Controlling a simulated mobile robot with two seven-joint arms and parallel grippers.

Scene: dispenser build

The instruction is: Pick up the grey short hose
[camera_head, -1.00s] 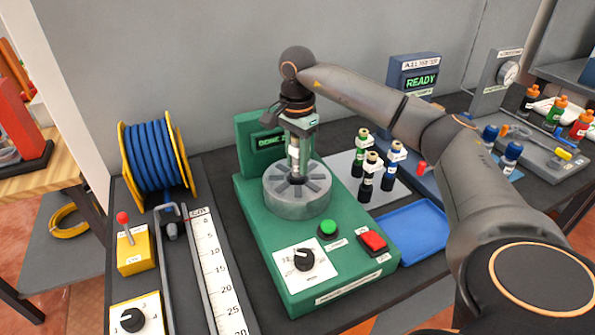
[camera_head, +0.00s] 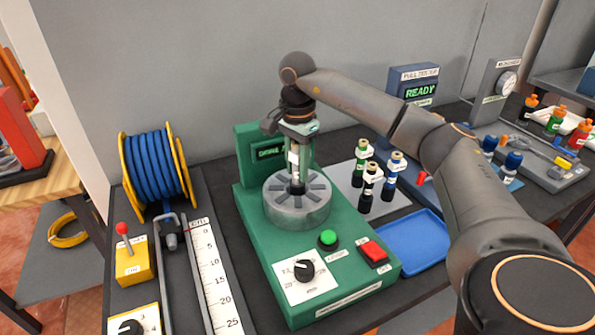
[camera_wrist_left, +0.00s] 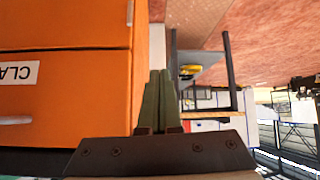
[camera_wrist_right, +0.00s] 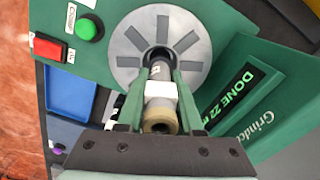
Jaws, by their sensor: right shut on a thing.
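My right gripper (camera_head: 296,160) is shut on a short hose upright over the centre of the green machine's round grey die (camera_head: 285,208). In the right wrist view the grey short hose (camera_wrist_right: 158,88) has a white tag and a brass-coloured fitting at its near end, between the two green fingers. Its far end points into the die's dark central hole; how deep it sits I cannot tell. In the left wrist view my left gripper (camera_wrist_left: 159,75) is shut and empty, facing orange drawers.
The green machine (camera_head: 340,255) has a lit display, a dial and green and red buttons. Several tagged fittings stand on a grey plate (camera_head: 345,178) at right. A blue tray (camera_head: 415,245) is empty. A blue hose reel (camera_head: 157,165) and a ruler (camera_head: 213,275) are at left.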

